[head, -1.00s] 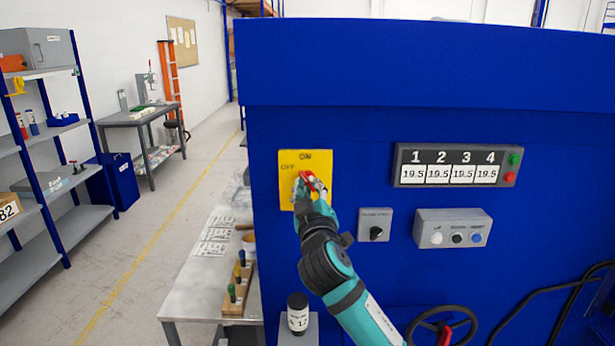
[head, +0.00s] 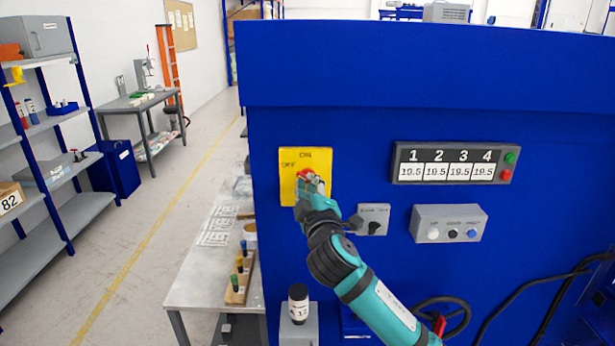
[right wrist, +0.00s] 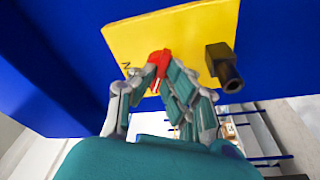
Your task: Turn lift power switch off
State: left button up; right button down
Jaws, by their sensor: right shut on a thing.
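The lift power switch is a red handle (head: 305,173) on a yellow plate (head: 290,158), on the blue machine's front. In the right wrist view, the fingers (right wrist: 155,80) close around the red handle (right wrist: 158,58), with the yellow plate (right wrist: 180,30) right behind. The handle's exact angle is hard to tell. My left gripper is not in view.
A black knob-like part (right wrist: 225,70) sticks out beside the handle in the right wrist view. A small grey switch box (head: 373,217) and a button box (head: 449,223) are right of my arm. A display (head: 455,164) is above them. A bench (head: 205,275) stands left.

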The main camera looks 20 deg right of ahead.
jog(key=n, duration=0.3)
jog(key=shift+d+r+g, duration=0.1)
jog(key=shift+r+g, duration=0.1)
jog(key=shift+g, duration=0.1)
jog(key=n, duration=0.3)
jog(key=shift+g+y, duration=0.3)
jog(key=c, duration=0.6)
grip_release()
jog(key=shift+c, duration=0.2)
jog(key=shift+s, duration=0.1)
jog(key=s+a, duration=0.2)
jog(key=s, duration=0.4)
jog(key=shift+s, duration=0.3)
